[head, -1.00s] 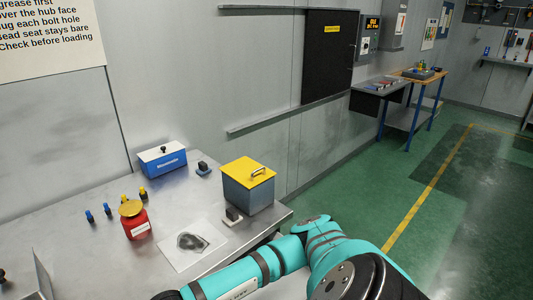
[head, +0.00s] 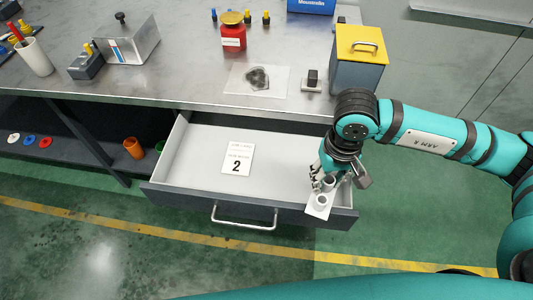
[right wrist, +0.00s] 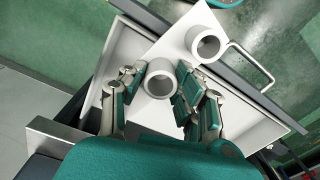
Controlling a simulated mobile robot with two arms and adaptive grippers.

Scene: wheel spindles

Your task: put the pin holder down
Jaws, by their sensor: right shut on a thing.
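The pin holder (head: 318,208) is a pale plate with two upright round cups. It is at the right front end of the open drawer (head: 285,165) in the head view, seemingly over its front edge; I cannot tell whether it touches the drawer. In the right wrist view, the pin holder (right wrist: 177,42) shows both hollow cups. My right gripper (head: 328,180) is shut on it, with fingers on either side of the nearer cup in the wrist view (right wrist: 158,84). My left gripper is not in view.
A card marked 2 (head: 238,158) lies in the otherwise bare drawer. The metal bench (head: 190,82) above holds a red jar (head: 233,36), a yellow-topped box (head: 357,62) and a stained sheet (head: 256,79). An orange cup (head: 133,148) stands on the shelf below.

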